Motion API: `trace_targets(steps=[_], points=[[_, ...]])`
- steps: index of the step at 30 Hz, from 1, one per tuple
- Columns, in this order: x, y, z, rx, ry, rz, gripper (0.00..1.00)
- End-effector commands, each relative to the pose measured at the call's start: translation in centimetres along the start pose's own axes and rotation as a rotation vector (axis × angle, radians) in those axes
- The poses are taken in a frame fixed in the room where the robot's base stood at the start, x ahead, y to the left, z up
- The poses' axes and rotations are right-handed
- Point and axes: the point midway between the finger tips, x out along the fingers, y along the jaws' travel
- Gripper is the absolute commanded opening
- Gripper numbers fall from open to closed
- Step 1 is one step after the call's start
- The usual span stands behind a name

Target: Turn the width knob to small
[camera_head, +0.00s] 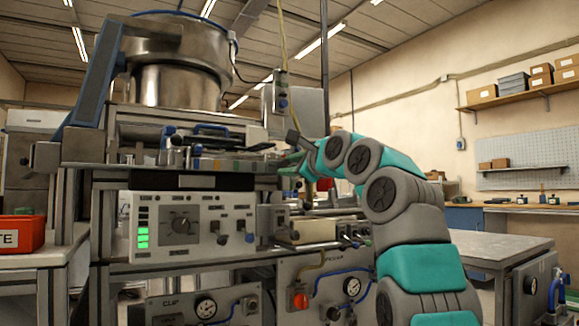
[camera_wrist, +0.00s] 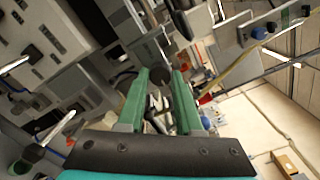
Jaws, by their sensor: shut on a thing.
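My gripper (camera_wrist: 161,75) shows in the wrist view with its two green fingers on either side of a dark round knob (camera_wrist: 159,79), shut on it. No label can be read there, so I cannot tell its setting. In the head view my grey and teal arm reaches in from the right, and its wrist end is at the machine, right of the feeder's track; the fingertips are hard to make out.
A large metal bowl feeder (camera_head: 180,85) stands above the panel. Lower panels hold gauges (camera_head: 205,307) and an orange-red knob (camera_head: 300,301). A red bin (camera_head: 22,234) is at far left. A grey table (camera_head: 500,246) stands to the right of my arm.

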Motion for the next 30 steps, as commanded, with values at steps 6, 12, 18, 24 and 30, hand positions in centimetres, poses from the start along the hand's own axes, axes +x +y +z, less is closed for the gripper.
trace_targets(steps=[6, 12, 18, 24, 30], points=[[0.03, 0.06, -0.02, 0.0, 0.0, 0.001, 0.0], [0.03, 0.07, -0.02, 0.0, 0.0, 0.002, 0.0], [0.04, 0.03, -0.04, -0.002, 0.001, 0.003, 0.0], [0.04, -0.01, -0.05, -0.01, 0.001, 0.003, 0.0], [-0.01, -0.02, 0.18, -0.023, -0.002, 0.001, 0.0]])
